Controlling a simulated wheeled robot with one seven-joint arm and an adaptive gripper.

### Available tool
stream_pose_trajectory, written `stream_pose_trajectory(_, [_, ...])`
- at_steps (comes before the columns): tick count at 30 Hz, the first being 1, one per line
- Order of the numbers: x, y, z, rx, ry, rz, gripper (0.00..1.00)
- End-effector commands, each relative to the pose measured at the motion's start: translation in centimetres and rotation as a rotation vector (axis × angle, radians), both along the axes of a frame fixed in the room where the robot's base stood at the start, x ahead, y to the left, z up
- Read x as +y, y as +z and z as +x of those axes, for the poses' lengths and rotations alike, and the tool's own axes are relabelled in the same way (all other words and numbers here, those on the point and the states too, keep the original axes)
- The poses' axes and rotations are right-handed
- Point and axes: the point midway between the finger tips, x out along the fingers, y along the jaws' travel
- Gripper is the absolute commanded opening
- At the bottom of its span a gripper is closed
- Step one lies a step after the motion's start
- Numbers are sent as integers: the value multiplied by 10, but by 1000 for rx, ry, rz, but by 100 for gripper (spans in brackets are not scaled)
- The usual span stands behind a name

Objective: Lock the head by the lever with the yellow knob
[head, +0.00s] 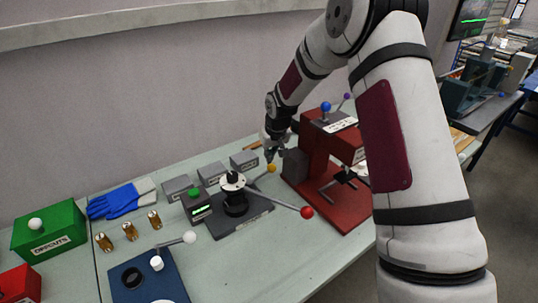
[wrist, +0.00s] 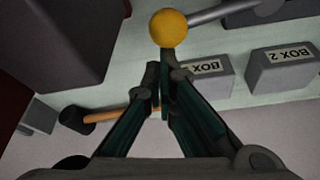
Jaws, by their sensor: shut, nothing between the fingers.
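The yellow knob (head: 271,168) sits at the end of a thin metal lever, by the black central post (head: 235,200) of a dark base plate. In the wrist view the yellow knob (wrist: 168,27) is at the top, with its grey lever (wrist: 222,11) running off to the upper right. My gripper (head: 270,156) is just above and behind the knob in the head view. In the wrist view my gripper (wrist: 163,80) is shut and empty, its fingertips just below the knob. I cannot tell whether they touch it.
A red press-like stand (head: 322,165) stands close to the right of my gripper. A red-knobbed lever (head: 307,212) points right from the post. Grey labelled boxes (head: 211,174) line the back. A hammer-like tool (wrist: 100,117) lies near the wall.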

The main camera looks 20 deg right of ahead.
Motion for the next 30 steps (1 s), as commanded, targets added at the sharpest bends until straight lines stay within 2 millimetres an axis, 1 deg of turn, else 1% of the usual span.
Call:
stream_pose_trajectory(11, [-3,0,-6,2,-59,1,0])
stream_pose_trajectory(17, [-6,0,-12,1,-131,-1,0])
stream_pose_trajectory(23, [-10,0,-27,3,-273,-2,0])
stream_pose_trajectory(30, [-14,1,-50,1,-503,-2,0])
